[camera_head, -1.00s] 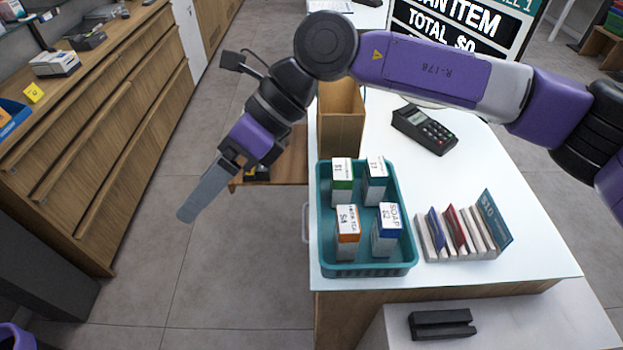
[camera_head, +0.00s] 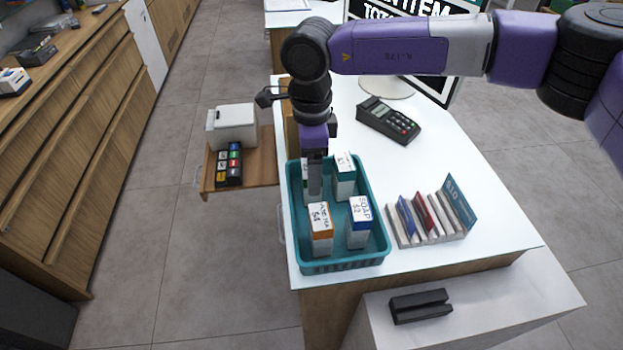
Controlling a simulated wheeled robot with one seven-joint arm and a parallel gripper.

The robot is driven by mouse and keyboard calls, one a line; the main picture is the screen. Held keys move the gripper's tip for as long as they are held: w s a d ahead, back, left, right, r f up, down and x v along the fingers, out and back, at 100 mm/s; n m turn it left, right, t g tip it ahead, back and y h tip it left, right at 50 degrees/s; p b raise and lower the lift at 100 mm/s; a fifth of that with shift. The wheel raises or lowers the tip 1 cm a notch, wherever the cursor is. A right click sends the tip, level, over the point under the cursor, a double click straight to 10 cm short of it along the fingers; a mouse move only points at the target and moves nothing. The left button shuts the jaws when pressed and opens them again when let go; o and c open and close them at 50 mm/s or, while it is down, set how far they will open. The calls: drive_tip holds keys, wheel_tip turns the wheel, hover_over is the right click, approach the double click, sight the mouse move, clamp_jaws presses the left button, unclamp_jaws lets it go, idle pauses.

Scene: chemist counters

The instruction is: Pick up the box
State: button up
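A teal basket (camera_head: 340,265) stands on the white counter and holds several small upright boxes. In front are an orange-trimmed box marked $4 (camera_head: 320,230) and a blue-trimmed SOAP box marked $2 (camera_head: 359,222). Behind them are a white and green box (camera_head: 345,177) at the right and another box (camera_head: 304,170) at the left, mostly hidden by my gripper. My gripper (camera_head: 314,195) points down into the basket at the back left, in front of or around that hidden box. Only one grey finger side shows, so its opening and any contact are unclear.
A card rack (camera_head: 425,220) stands right of the basket. A card terminal (camera_head: 388,121) and a screen are farther back. A brown bag (camera_head: 291,130) is partly hidden behind my arm.

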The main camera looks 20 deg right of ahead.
drive_tip(key=shift+s+f+p, duration=0.15)
drive_tip(key=shift+f+p, duration=0.4)
drive_tip(key=shift+f, duration=1.55)
drive_tip(key=shift+c, duration=0.2)
drive_tip(key=c, duration=1.5)
